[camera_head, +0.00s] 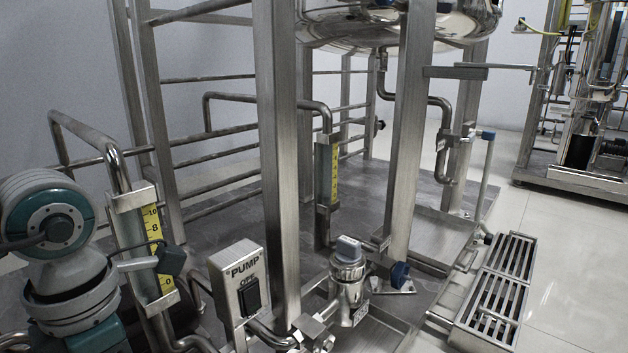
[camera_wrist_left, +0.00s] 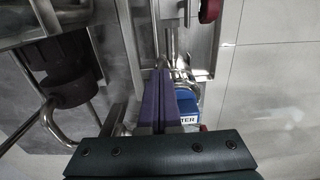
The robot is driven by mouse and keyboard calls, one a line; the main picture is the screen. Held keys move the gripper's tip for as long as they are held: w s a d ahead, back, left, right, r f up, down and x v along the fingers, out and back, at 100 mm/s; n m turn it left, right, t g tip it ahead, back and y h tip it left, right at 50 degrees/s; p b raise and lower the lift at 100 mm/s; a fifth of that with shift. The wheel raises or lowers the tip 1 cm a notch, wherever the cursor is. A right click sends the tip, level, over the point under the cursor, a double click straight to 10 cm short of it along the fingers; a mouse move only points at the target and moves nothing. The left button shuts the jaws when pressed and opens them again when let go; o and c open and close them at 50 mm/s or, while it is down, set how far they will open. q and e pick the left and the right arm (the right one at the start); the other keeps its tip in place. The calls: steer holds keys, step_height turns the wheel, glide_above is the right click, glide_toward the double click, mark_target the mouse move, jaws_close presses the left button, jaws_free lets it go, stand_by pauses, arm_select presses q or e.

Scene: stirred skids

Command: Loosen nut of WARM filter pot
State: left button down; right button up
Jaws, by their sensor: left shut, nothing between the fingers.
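In the head view, a shiny metal pot (camera_head: 348,290) with a blue-grey cap (camera_head: 347,249) stands low among the pipes, right of the pump box. It bears a small label (camera_head: 360,314) that is too small to read, so I cannot tell whether it is the WARM filter pot. No nut shows clearly. In the wrist view, my left gripper (camera_wrist_left: 163,78) has its purple fingers shut together with nothing between them. My right gripper is out of view.
A "PUMP" switch box (camera_head: 240,285) and a yellow-scaled gauge (camera_head: 150,245) stand near my left arm. Metal posts (camera_head: 278,160) rise between the pipes. A blue knob (camera_head: 400,275) is right of the pot. A slatted metal step (camera_head: 497,290) stands on clear floor.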

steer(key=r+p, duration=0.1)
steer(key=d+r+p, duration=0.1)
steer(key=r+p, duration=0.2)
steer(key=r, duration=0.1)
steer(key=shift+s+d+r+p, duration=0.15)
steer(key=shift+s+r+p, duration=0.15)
steer(key=shift+p, duration=0.1)
